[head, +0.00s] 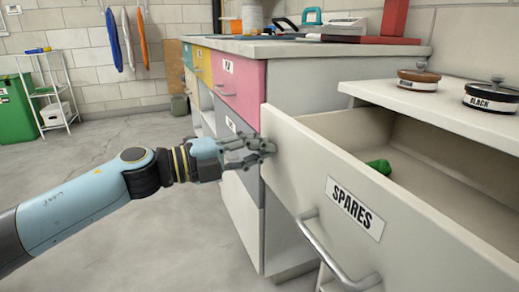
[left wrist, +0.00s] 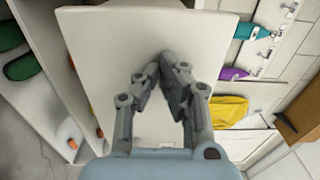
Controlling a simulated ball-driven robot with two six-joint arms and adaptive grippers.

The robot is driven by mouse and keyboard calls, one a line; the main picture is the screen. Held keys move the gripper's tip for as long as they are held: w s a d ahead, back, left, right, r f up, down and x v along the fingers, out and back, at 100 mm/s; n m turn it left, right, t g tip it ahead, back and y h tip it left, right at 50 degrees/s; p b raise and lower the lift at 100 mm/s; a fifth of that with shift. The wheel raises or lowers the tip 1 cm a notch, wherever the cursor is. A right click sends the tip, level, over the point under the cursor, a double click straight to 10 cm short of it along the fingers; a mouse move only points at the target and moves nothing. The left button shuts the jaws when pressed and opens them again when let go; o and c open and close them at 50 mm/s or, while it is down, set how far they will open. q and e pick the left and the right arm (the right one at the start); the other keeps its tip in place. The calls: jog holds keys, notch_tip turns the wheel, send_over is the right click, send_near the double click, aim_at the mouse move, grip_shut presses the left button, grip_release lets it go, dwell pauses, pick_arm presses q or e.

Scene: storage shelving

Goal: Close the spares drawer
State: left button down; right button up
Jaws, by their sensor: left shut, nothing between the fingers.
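The spares drawer (head: 300,165) stands pulled out at the right of the head view, with a "SPARES" label (head: 355,208) and a metal bar handle (head: 335,255) on its pale front. A green item (head: 380,166) lies inside it. My left gripper (head: 268,147) is at the far end of the drawer front, away from the handle. Its fingers are shut and empty; I cannot tell whether the tips touch the panel. In the left wrist view the closed fingertips (left wrist: 165,62) lie over a broad pale panel (left wrist: 120,40). My right gripper is not in view.
A counter (head: 330,47) with pink, yellow and teal drawers stands behind. A green bin (head: 15,110) and white rack (head: 52,100) stand far left. The floor at left is clear.

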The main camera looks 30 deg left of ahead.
aim_at(353, 130)
pick_arm(q)
jog(key=p+x, duration=0.1)
jog(key=x, duration=0.2)
jog(key=p+x, duration=0.1)
jog(key=x, duration=0.3)
jog(key=p+x, duration=0.1)
jog(key=x, duration=0.3)
jog(key=shift+r, duration=0.35)
jog(key=x, duration=0.4)
jog(key=shift+d+f+p, duration=0.15)
jog(key=shift+p, duration=0.15)
jog(key=x, duration=0.5)
jog(key=shift+w+d+f, duration=0.15)
jog(key=shift+w+d, duration=0.05)
jog(key=shift+w, duration=0.15)
jog(key=shift+w+d, duration=0.35)
jog(key=shift+w, duration=0.15)
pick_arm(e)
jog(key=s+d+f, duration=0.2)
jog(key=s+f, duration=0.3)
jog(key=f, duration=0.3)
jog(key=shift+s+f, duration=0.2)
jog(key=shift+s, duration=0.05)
pick_arm(q)
jog(key=shift+w, duration=0.1)
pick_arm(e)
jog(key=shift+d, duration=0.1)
